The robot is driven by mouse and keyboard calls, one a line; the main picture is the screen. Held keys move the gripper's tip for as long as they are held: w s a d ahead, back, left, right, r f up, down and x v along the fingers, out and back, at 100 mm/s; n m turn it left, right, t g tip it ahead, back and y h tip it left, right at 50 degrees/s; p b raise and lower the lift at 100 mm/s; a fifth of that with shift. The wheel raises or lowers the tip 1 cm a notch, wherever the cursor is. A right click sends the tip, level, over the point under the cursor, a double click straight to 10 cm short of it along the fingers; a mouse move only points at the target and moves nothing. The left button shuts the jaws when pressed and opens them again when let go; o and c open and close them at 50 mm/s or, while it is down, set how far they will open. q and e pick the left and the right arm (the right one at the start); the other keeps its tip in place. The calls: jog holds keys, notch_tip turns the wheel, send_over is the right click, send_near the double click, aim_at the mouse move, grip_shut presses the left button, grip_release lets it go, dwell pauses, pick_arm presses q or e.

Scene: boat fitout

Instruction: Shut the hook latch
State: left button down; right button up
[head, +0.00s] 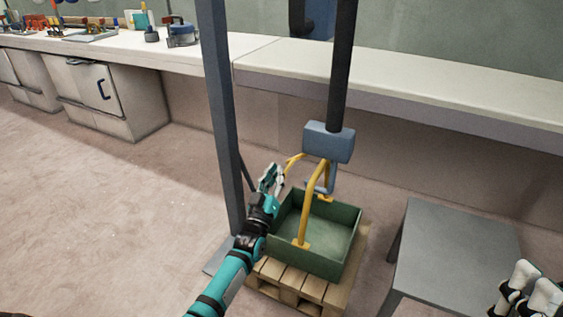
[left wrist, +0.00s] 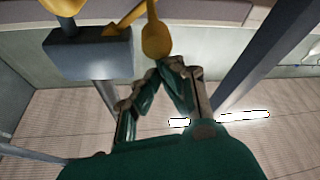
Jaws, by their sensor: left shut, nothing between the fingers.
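A blue-grey hook block (head: 328,142) hangs from a dark pole, with a grey hook (head: 332,180) below it. The yellow latch (head: 293,161) sticks out to the left from under the block, away from the hook. In the left wrist view the latch's rounded end (left wrist: 155,40) is close to my left fingertips, beside the block (left wrist: 90,52). My left gripper (head: 272,172) is shut and empty, just left of the latch's end; it also shows in the left wrist view (left wrist: 165,68). I cannot tell whether they touch. My right gripper (head: 530,278) is at the lower right corner, partly cut off.
A green crate (head: 345,215) with a yellow arched handle (head: 310,205) stands on a wooden pallet (head: 283,275) under the hook. A dark upright post (head: 220,110) stands just left of my left gripper. A grey table (head: 455,245) is at right, and a long bench (head: 420,80) runs behind.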

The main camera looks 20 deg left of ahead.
jog(key=w+a+f+g+h+p, duration=0.2)
jog(key=w+f+g+p, duration=0.1)
jog(key=w+f+g, duration=0.5)
pick_arm(q)
jog(key=shift+d+f+n+g+y+p, duration=0.35)
jog(key=shift+f+n+g+y, duration=0.3)
jog(key=shift+n, duration=1.5)
jog(key=shift+d+f+n+g+y+p, duration=0.3)
jog(key=shift+d+f+n+g+y, duration=0.35)
jog(key=shift+n, duration=1.45)
jog(key=shift+d+f+n+g+y+p, duration=0.3)
jog(key=shift+f+n+g+y, duration=0.3)
jog(key=shift+n, duration=1.55)
pick_arm(e)
jog(key=w+d+f+g+h, duration=0.1)
jog(key=w+f+g+h, duration=0.1)
jog(key=f+g, duration=0.3)
jog(key=shift+w+d+f+h, duration=0.2)
jog(key=shift+w+f+h, duration=0.35)
jog(key=shift+f, duration=1.05)
pick_arm(q)
jog(key=shift+r, duration=0.1)
pick_arm(e)
jog(key=shift+w, duration=0.15)
